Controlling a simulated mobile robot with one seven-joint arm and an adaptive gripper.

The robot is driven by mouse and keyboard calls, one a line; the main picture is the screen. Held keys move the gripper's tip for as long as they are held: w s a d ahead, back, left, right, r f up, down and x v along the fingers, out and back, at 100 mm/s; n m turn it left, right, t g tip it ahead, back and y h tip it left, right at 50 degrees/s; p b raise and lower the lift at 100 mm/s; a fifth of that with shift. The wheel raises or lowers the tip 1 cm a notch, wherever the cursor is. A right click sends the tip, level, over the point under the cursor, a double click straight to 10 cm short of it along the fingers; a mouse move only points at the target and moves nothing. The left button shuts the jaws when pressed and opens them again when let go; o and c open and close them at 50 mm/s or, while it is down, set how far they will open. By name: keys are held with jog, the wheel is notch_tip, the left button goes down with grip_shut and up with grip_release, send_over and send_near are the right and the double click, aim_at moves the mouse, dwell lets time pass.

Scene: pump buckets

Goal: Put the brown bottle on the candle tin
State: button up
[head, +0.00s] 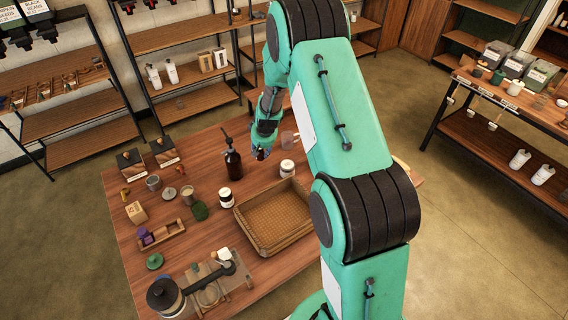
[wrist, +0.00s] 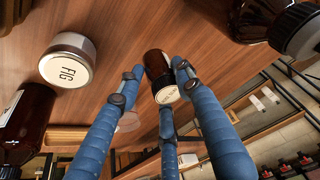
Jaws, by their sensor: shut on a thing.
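My gripper (wrist: 163,88) is shut on a small brown bottle (wrist: 157,65) with a pale end face, held between its blue fingers. In the head view my gripper (head: 262,148) is over the back of the table, with the dark bottle (head: 260,154) only partly showing at its tip. The candle tin, a pale round one marked FIG (wrist: 68,62), is apart from the fingers in the wrist view. It seems to be the white-topped tin (head: 287,168) to the right of my gripper in the head view. Nothing is on its top.
A tall brown pump bottle (head: 233,162) stands left of my gripper. A clear cup (head: 288,139) is behind the tin, and a wicker tray (head: 272,216) lies in front. A similar jar (head: 226,197) stands left of the tray. Several small items crowd the table's left side.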

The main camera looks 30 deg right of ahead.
jog(key=s+r+m+h+b, duration=0.1)
jog(key=s+r+m, duration=0.1)
jog(key=s, duration=1)
jog(key=s+d+r+m+b, duration=0.1)
jog(key=s+r+m, duration=0.1)
jog(key=s, duration=1)
jog(key=shift+s+d+r+m+g+h, duration=0.2)
jog(key=shift+s+r+m+g+h, duration=0.15)
jog(key=shift+r, duration=0.45)
jog(key=shift+w, duration=0.1)
jog(key=b, duration=0.1)
send_over(288, 165)
jog(key=shift+f, duration=0.75)
jog(key=shift+f+b, duration=0.5)
jog(key=shift+f, duration=1.25)
